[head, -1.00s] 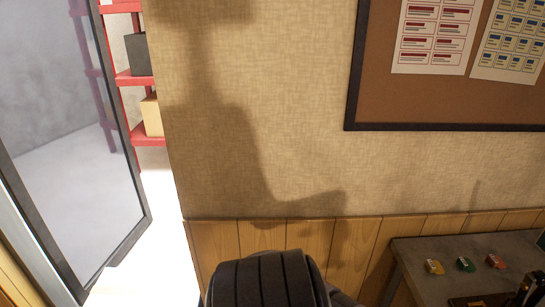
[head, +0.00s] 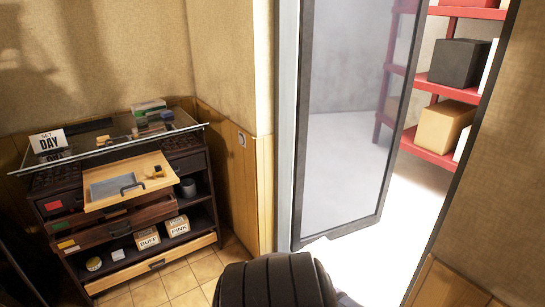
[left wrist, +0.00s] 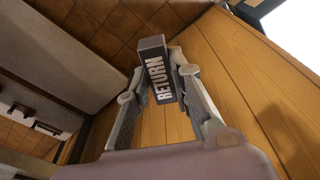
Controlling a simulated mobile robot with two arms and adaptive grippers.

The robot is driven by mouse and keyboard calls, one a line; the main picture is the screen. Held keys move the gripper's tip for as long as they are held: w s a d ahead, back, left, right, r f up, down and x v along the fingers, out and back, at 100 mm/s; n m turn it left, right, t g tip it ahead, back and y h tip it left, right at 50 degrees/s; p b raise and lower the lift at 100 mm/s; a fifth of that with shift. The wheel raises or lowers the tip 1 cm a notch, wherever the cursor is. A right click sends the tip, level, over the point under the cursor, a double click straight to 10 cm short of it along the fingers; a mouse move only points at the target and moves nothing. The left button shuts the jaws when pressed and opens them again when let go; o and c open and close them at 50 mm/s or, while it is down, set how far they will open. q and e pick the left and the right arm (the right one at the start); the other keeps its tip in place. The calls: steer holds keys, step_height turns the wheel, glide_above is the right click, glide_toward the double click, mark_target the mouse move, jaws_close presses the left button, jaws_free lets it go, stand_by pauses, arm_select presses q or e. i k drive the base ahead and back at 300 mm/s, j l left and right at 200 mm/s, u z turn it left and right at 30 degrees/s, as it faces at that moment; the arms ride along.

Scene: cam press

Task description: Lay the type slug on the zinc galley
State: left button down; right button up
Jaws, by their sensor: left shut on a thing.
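The type slug (left wrist: 156,66) is a dark grey block with "RETURN" in pale letters in the left wrist view. My left gripper (left wrist: 162,84) is shut on it, with one finger on each side. In the head view a flat grey tray, apparently the zinc galley (head: 102,192), lies on a pulled-out pale wooden board (head: 150,172) of the dark cabinet at left. A small tan and dark object (head: 157,172) sits on the board to its right. Neither gripper shows in the head view, and the galley cannot be made out in the left wrist view.
The cabinet has a glass top (head: 105,137) bearing a "SET DAY" sign (head: 49,141) and several small boxes. Lower drawers stand partly out, with labelled boxes (head: 148,238) below. A glazed door (head: 345,120) stands open at right, with red shelves (head: 436,88) beyond. Tiled floor lies before the cabinet.

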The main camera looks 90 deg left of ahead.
mark_target(103, 188)
steer(key=k+j+u, duration=0.1)
steer(key=u, duration=0.35)
steer(key=j+u, duration=0.25)
steer(key=u, duration=0.15)
steer(key=k+j+u, duration=0.1)
steer(key=j+u, duration=0.15)
steer(key=u, duration=0.2)
steer(key=j+u, duration=0.25)
steer(key=u, duration=0.15)
steer(key=j+u, duration=0.2)
steer(key=u, duration=0.25)
steer(key=i+j+u, duration=0.15)
steer(key=j, duration=0.25)
steer(key=i+j+u, duration=0.15)
steer(key=j, duration=0.3)
steer(key=i+j+u, duration=0.15)
steer(key=j, duration=0.25)
steer(key=i+j+u, duration=0.15)
steer(key=j, duration=0.25)
steer(key=i+j+u, duration=0.1)
steer(key=j, duration=0.25)
